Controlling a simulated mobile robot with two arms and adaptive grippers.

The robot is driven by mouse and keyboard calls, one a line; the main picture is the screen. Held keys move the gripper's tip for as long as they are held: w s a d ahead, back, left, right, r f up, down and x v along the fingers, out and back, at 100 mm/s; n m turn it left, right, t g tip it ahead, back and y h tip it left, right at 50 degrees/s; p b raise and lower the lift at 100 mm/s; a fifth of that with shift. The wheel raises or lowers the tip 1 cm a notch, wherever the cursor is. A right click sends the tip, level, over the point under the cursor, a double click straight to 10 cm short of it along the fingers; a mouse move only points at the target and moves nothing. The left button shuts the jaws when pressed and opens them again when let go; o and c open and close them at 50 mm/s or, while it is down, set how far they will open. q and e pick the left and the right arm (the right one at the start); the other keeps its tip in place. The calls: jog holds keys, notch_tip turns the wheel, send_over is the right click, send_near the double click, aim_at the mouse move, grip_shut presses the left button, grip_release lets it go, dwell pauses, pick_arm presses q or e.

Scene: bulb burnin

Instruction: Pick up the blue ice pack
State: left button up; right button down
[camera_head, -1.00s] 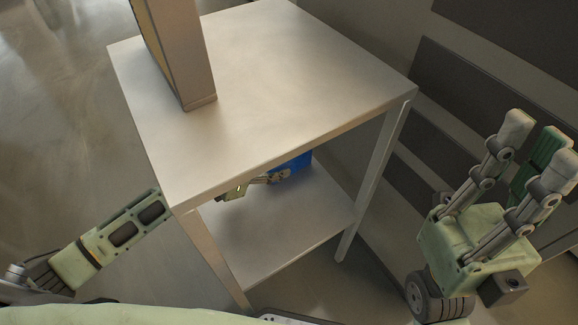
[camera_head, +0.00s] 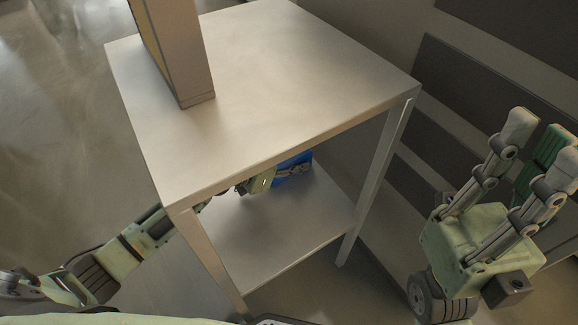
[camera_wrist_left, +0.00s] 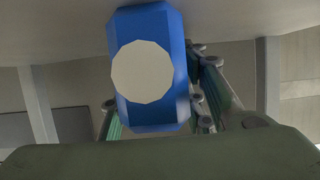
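The blue ice pack (camera_head: 296,181) is on the lower shelf of the metal table, partly hidden by the tabletop and my gripper. In the left wrist view the pack (camera_wrist_left: 179,107) is large and close, a blue block with a pale round patch. My left gripper (camera_head: 284,172) reaches under the tabletop to the pack. Its fingers show on both sides of the pack in the wrist view, partly hidden behind it; whether they press on it is unclear. My right gripper (camera_head: 545,165) is open and empty, raised at the right.
The metal table's top (camera_head: 270,80) overhangs the lower shelf (camera_head: 290,225), and its legs (camera_head: 375,185) bound the opening. A tall box-like post (camera_head: 178,55) stands on the top. The front of the shelf is bare. Dark panels (camera_head: 445,145) line the wall at right.

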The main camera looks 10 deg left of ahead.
pick_arm(q)
grip_shut()
jog(key=shift+r, duration=0.2)
